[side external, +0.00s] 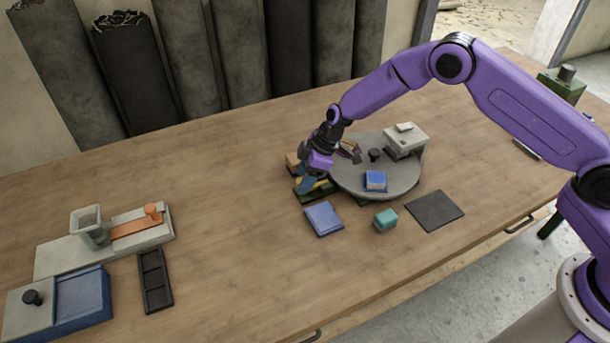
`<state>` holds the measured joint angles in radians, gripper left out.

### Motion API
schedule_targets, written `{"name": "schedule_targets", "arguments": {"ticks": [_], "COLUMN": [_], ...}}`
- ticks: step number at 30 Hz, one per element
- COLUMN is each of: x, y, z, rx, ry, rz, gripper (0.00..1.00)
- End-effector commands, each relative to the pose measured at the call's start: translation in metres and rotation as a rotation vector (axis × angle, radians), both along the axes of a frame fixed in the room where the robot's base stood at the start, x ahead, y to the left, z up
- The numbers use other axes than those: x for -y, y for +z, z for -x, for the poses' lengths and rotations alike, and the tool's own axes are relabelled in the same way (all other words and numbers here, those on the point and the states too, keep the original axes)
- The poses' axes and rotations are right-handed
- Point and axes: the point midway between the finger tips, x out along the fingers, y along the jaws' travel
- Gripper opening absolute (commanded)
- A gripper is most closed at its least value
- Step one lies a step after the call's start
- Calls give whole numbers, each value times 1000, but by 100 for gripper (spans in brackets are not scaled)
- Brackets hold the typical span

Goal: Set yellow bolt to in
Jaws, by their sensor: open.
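A small yellow piece (323,186), which looks like the yellow bolt, shows on a dark green base (318,197) left of the round turntable. My gripper (312,182) is low over this base, pointing down close to the yellow piece. The gripper is open; nothing is seen held in it. The wrist and fingers hide much of the base and part of the bolt. I cannot tell whether the fingers touch the bolt, or which position it is in.
A grey turntable (348,185) carries a blue block (375,180) and a pale box (404,138). In front lie a blue plate (324,219), a teal block (385,219) and a dark mat (434,211). A device with an orange slider (135,228) stands left. The table between is clear.

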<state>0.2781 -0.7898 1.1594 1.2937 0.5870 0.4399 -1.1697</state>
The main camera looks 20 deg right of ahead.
Motion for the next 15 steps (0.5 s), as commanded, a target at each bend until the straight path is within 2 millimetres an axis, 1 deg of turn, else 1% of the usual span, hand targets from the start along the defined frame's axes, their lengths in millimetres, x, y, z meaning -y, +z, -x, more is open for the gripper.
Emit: {"name": "schedule_targets", "arguments": {"ticks": [5, 6, 8, 9, 11, 15], "x": [0, 0, 0, 0, 0, 1], "y": [0, 0, 0, 0, 0, 0], "z": [0, 0, 0, 0, 0, 0], "rx": [0, 0, 0, 0, 0, 0], "ry": [0, 0, 0, 0, 0, -1], "rz": [0, 0, 0, 0, 0, 0], "gripper": [57, 50, 31, 18, 0, 0]}}
